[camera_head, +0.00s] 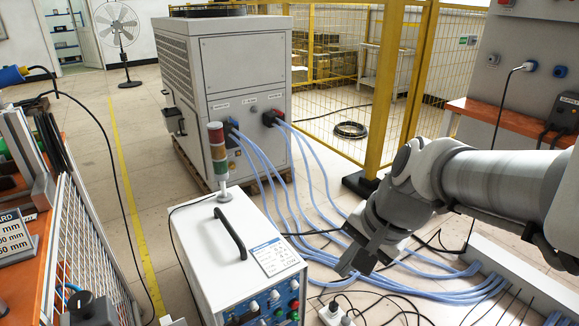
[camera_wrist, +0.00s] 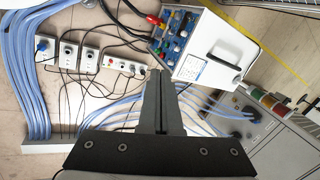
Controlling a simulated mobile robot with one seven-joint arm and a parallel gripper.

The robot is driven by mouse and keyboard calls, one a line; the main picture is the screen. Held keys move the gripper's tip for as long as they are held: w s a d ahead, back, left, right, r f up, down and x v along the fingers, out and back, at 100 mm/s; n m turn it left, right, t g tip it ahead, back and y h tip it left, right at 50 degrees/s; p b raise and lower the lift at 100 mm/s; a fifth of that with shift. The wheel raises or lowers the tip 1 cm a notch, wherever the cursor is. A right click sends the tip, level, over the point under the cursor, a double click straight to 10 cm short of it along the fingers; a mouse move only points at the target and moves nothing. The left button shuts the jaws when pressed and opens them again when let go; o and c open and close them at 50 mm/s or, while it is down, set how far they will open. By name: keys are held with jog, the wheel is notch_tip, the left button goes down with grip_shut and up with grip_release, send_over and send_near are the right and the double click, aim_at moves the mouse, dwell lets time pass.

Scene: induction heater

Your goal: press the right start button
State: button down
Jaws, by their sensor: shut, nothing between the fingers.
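The induction heater (camera_head: 215,250) is a white box with a black handle, standing at the bottom centre of the head view. Its blue front panel (camera_head: 276,302) carries several pale knobs and small coloured buttons, partly cut off by the lower picture edge. In the wrist view the heater (camera_wrist: 212,50) lies tilted at the upper right, and its blue panel (camera_wrist: 176,36) faces left. I cannot tell which button is the right start button. My gripper (camera_head: 347,268) is shut and empty, to the right of the heater and apart from it. In the wrist view its fingertips (camera_wrist: 157,76) lie below the panel.
A signal tower (camera_head: 217,155) rises from the heater's back. Blue hoses (camera_head: 300,200) run across the floor from a grey cabinet (camera_head: 240,85). White socket strips (camera_wrist: 120,66) and dark cables lie near the panel. A yellow fence (camera_head: 340,70) stands behind.

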jog(key=w+a+f+m+y+p, duration=0.2)
jog(key=w+a+f+m+y, duration=0.15)
jog(key=w+f+m, duration=0.7)
jog(key=w+a+f+m+y+p, duration=0.3)
jog(key=w+f+m, duration=0.5)
jog(key=f+m, duration=0.6)
jog(key=m+t+h+p, duration=0.25)
jog(key=m+t, duration=0.25)
jog(key=m, duration=2.1)
send_near(279, 313)
jog(key=s+d+f+y, duration=0.1)
jog(key=s+d+f, duration=0.1)
jog(key=s+f, duration=0.4)
jog(key=shift+w+d+f, duration=0.15)
jog(key=shift+w+f, duration=0.15)
jog(key=shift+w, duration=0.25)
jog(key=w+a+b, duration=0.2)
jog(key=w+a, duration=0.3)
jog(key=w, duration=0.2)
